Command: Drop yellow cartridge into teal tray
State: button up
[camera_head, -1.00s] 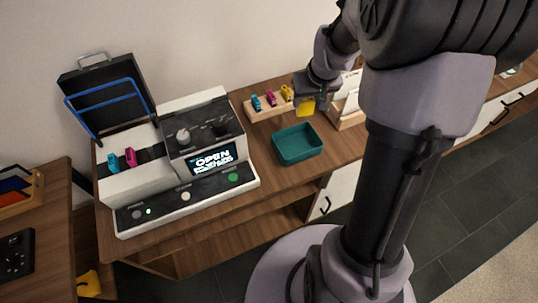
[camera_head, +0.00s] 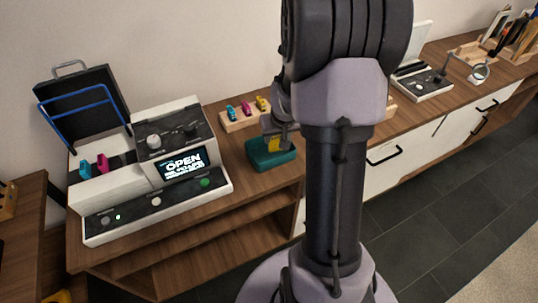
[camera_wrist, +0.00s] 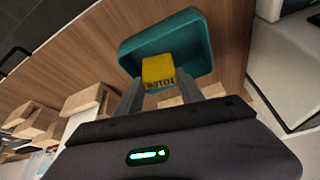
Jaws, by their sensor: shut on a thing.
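The yellow cartridge (camera_wrist: 158,71) is between the fingers of my gripper (camera_wrist: 168,88), which is shut on it. In the wrist view it appears in front of the teal tray (camera_wrist: 190,30), overlapping the tray's inside and near edge. In the head view the yellow cartridge (camera_head: 273,144) shows just below my gripper (camera_head: 276,138), over the teal tray (camera_head: 262,160). My wrist hides part of the tray there. I cannot tell how high the cartridge is above the tray floor.
A wooden rack (camera_head: 238,122) with cyan, magenta and yellow cartridges stands behind the tray. The printer-like machine (camera_head: 160,165) with an open lid stands to the left. In the wrist view, wooden blocks (camera_wrist: 90,98) lie left of my gripper.

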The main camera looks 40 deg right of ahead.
jog(key=shift+r, duration=0.1)
jog(key=o, duration=1.4)
jog(key=p+v, duration=0.7)
jog(key=v, duration=1)
jog(key=shift+s+r, duration=0.15)
jog(key=shift+r, duration=0.05)
